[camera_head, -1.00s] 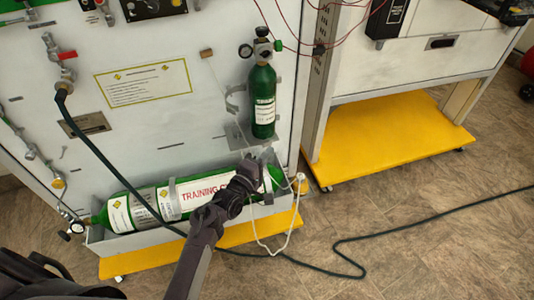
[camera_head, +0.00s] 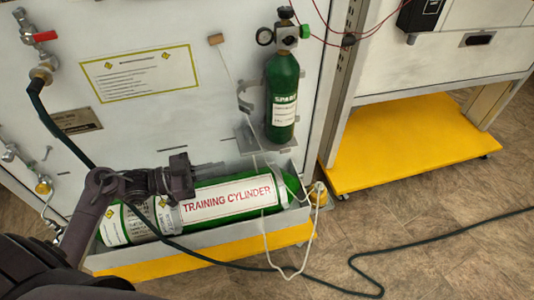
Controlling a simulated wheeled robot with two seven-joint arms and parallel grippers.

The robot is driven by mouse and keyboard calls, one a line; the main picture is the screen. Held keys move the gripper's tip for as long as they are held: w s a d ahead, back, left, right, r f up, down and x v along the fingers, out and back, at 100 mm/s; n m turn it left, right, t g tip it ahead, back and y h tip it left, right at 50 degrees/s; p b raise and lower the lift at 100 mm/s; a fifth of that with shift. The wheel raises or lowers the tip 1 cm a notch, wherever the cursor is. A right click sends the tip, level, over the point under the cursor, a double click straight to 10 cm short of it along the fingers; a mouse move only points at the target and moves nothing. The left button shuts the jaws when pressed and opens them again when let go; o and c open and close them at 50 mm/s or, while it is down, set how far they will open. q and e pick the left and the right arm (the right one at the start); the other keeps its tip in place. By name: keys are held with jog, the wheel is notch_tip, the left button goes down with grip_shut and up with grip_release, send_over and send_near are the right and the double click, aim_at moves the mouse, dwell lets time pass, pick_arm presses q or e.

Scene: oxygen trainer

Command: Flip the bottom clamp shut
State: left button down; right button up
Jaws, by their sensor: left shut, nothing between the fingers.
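A small green spare cylinder (camera_head: 282,95) stands upright against the white panel. A grey curved clamp arm (camera_head: 243,98) sticks out at its left side, swung away from the front of the cylinder. A grey bracket plate (camera_head: 246,140) sits lower, by the cylinder's foot; I cannot tell whether it is the bottom clamp. My left gripper (camera_head: 187,175) is shut and empty, left of and below the spare cylinder, over the upper left part of the large green training cylinder (camera_head: 270,195). My gripper and wrist hide part of that cylinder. My right gripper is not in view.
The training cylinder lies in a grey trough (camera_head: 205,240) above a yellow base (camera_head: 160,268). A white cord (camera_head: 265,235) hangs over the trough. A dark green hose (camera_head: 350,263) runs across the floor. A valve with a red handle (camera_head: 42,36) is at upper left.

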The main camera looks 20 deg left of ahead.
pick_arm(q)
jog(key=shift+s+r, duration=0.1)
jog(key=shift+d, duration=0.15)
jog(key=p+x, duration=0.1)
jog(key=x, duration=1.3)
jog(key=shift+p, duration=0.3)
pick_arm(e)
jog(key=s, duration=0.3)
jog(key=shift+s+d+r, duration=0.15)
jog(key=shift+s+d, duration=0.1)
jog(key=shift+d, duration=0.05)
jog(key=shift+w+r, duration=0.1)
